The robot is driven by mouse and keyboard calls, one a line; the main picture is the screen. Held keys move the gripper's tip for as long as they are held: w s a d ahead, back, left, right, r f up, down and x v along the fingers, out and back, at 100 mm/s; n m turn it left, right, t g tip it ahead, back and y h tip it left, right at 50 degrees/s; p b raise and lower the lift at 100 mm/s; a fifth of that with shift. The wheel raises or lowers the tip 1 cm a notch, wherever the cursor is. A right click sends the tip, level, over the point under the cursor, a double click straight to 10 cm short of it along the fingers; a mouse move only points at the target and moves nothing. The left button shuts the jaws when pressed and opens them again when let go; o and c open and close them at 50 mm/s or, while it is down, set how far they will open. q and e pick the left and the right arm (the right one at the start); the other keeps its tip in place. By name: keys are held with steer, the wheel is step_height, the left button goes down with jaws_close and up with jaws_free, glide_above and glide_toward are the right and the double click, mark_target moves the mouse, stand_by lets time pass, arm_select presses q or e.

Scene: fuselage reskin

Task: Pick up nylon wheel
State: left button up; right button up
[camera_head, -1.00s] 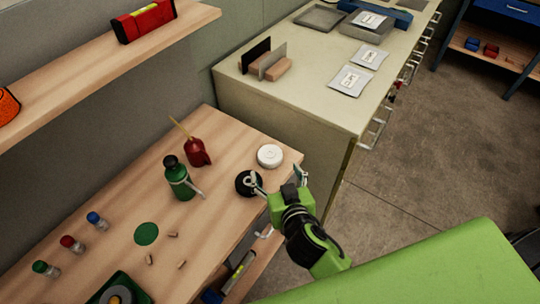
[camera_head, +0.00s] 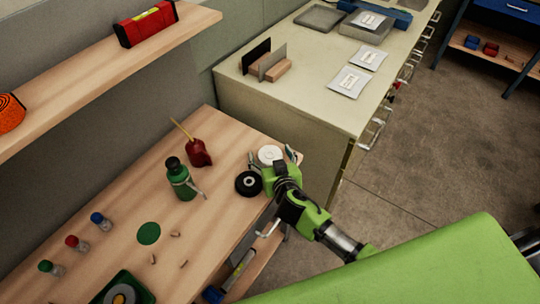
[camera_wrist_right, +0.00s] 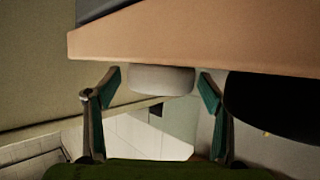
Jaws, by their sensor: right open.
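The nylon wheel, a white disc (camera_head: 268,153), lies at the right end of the wooden bench, near its corner. My right gripper (camera_head: 272,160) is open at the wheel, with a finger on either side of it. In the right wrist view the white wheel (camera_wrist_right: 162,80) shows between the two spread green fingertips (camera_wrist_right: 158,84), with a small gap on each side. I cannot tell whether either finger touches it. My left gripper is not in view.
A black wheel (camera_head: 249,184) lies close beside my right gripper; it is the dark shape (camera_wrist_right: 280,106) in the wrist view. A green bottle (camera_head: 180,180) and red oil can (camera_head: 198,153) stand farther left on the bench (camera_head: 213,219). A beige cabinet (camera_head: 330,95) stands behind.

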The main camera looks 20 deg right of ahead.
steer(key=c, duration=1.3)
steer(key=shift+r, duration=0.1)
